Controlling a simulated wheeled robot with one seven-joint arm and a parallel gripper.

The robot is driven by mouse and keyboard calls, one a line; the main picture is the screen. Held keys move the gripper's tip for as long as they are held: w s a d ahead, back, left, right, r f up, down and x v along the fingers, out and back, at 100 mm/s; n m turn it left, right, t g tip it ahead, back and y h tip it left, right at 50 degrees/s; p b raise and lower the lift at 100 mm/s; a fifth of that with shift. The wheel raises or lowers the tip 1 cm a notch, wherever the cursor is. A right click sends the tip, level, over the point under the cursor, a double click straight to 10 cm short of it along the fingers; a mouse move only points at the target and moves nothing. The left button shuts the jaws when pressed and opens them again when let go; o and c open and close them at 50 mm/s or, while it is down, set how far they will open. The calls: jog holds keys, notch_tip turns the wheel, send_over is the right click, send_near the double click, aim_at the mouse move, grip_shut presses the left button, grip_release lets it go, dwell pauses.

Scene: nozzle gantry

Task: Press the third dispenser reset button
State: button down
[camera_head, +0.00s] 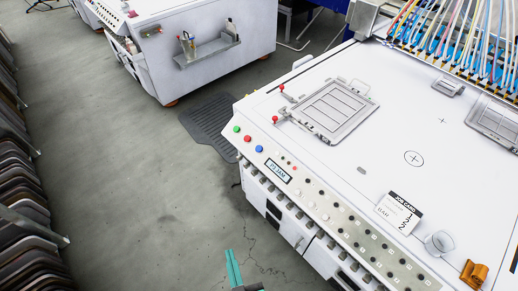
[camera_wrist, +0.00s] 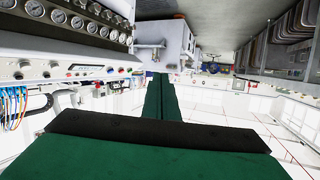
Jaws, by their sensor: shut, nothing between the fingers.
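The white machine's sloped control panel (camera_head: 330,212) runs along its front edge in the head view. It carries a display (camera_head: 278,171) reading what looks like "P3 JAM" and rows of small buttons (camera_head: 350,226) whose labels are too small to read. I cannot tell which button is the third dispenser reset. My gripper (camera_head: 230,252) has teal fingers held together, empty. It is over the floor in front of the machine, left of the panel and apart from it. In the wrist view my gripper (camera_wrist: 160,78) shows as long green fingers, touching nothing.
Green, red and blue buttons (camera_head: 247,139) sit at the panel's left end. A hinged frame (camera_head: 330,108), a job card (camera_head: 398,212), a clear jar (camera_head: 439,242) and an orange object (camera_head: 473,272) are on the machine top. Gauges (camera_wrist: 80,20) show in the wrist view.

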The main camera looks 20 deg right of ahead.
aim_at(259, 149)
jog(key=w+d+m+h, duration=0.1)
jog(key=w+d, duration=0.1)
jog(key=w, duration=0.8)
jog(key=w+d+r+m+g+h, duration=0.1)
jog(key=w+d+r+m, duration=0.1)
jog(key=w+d+r, duration=0.4)
jog(key=w+d+r+m+g+h, duration=0.1)
jog(key=w+d+r, duration=0.4)
jog(key=w, duration=0.9)
jog(key=shift+w+d+r+m+g+h, duration=0.35)
jog(key=shift+d+m+h, duration=0.35)
jog(key=shift+d, duration=0.35)
jog(key=shift+w+d+f, duration=0.1)
jog(key=d+f, duration=0.1)
jog(key=f, duration=0.1)
jog(key=w+d+f, duration=0.1)
jog(key=d+f, duration=0.2)
jog(key=f, duration=0.1)
jog(key=shift+w+d+f, duration=0.15)
jog(key=shift+d+f, duration=0.05)
jog(key=shift+w+d+f, duration=0.1)
jog(key=shift+f, duration=0.2)
jog(key=shift+w, duration=0.15)
